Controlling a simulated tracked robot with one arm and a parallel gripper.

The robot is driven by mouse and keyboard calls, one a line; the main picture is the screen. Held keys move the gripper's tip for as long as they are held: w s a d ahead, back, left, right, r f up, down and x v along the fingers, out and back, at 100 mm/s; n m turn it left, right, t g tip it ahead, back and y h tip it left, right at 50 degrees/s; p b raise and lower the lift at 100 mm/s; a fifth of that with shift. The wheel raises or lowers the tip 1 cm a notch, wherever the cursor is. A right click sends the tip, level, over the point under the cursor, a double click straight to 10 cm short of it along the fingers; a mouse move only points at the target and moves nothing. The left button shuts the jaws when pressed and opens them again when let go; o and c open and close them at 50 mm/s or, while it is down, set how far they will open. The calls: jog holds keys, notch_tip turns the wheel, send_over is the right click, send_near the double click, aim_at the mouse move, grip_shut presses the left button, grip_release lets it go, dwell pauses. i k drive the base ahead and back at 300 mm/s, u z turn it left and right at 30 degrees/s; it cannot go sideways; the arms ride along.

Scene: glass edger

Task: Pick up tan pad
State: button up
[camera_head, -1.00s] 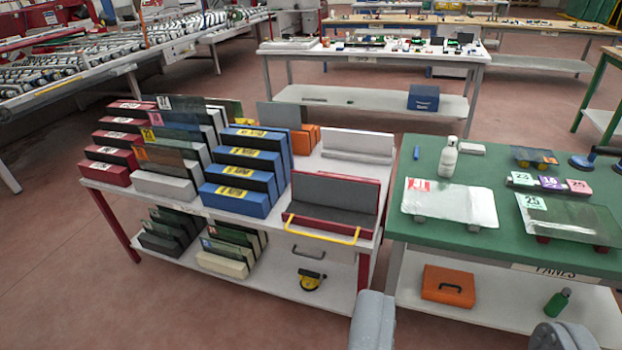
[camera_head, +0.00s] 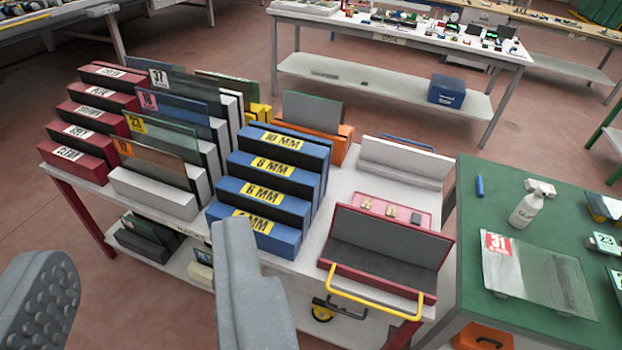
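A pink tray (camera_head: 378,199) lies on the white table behind the dark-red open case. It holds several small pieces. Some look tan, such as the small tan piece (camera_head: 391,210) in its middle; they are too small to tell which is the tan pad. My gripper (camera_head: 137,258) shows at the lower left, with its two grey fingers wide apart and nothing between them. It is in front of the racks, to the left of the tray and nearer the camera.
The dark-red case (camera_head: 385,248) with a yellow handle stands in front of the tray. Blue thickness blocks (camera_head: 262,190) stand to its left, a white block (camera_head: 402,165) behind. The green table (camera_head: 490,215) at right carries a spray bottle (camera_head: 531,205) and a glass pane (camera_head: 545,275).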

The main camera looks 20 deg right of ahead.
aim_at(367, 203)
jog(key=z, duration=0.15)
jog(key=i, duration=1.5)
jog(key=z, duration=0.7)
jog(key=i, duration=0.45)
jog(key=z, duration=0.3)
jog(key=k, duration=0.9)
jog(key=z, duration=0.15)
jog(key=i, duration=0.9)
jog(key=u, duration=0.05)
